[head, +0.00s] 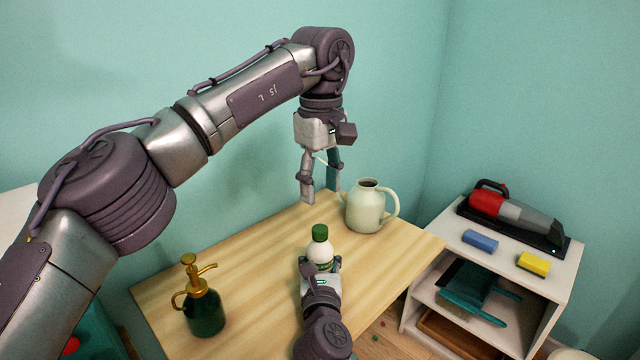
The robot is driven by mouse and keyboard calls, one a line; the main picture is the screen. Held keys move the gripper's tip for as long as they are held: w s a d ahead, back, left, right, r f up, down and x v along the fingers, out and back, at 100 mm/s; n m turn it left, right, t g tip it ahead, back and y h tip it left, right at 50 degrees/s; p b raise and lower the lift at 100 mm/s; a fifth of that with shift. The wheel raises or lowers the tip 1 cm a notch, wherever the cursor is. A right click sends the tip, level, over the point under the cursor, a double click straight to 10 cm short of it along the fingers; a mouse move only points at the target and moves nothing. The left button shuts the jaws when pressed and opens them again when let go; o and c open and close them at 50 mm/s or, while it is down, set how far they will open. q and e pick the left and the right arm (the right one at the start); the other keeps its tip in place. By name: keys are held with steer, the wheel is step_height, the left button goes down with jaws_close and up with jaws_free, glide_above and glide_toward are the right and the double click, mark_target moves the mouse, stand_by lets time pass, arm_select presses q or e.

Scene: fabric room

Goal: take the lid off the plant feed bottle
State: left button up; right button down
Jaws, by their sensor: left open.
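The plant feed bottle (320,251) is white with a green lid (320,232) on top and stands upright on the wooden table. My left gripper (321,194) points down with its fingers apart and empty. In the picture it is above and behind the bottle, clear of the lid. My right gripper (320,266) is low at the near side of the bottle, with a finger to each side of its lower body. The gripper hides part of the bottle, and I cannot tell whether the fingers press on it.
A pale green jug (368,208) stands behind the bottle to the right. A dark green sprayer (204,306) with a brass pump stands at the front left.

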mark_target(320, 228)
arm_select(q)
steer(key=m, duration=0.7)
steer(key=shift+s, duration=0.15)
steer(key=m, duration=0.6)
steer(key=shift+s, duration=0.1)
steer(key=shift+m, duration=0.3)
steer(key=shift+f, duration=3.95)
steer(key=shift+c, duration=0.4)
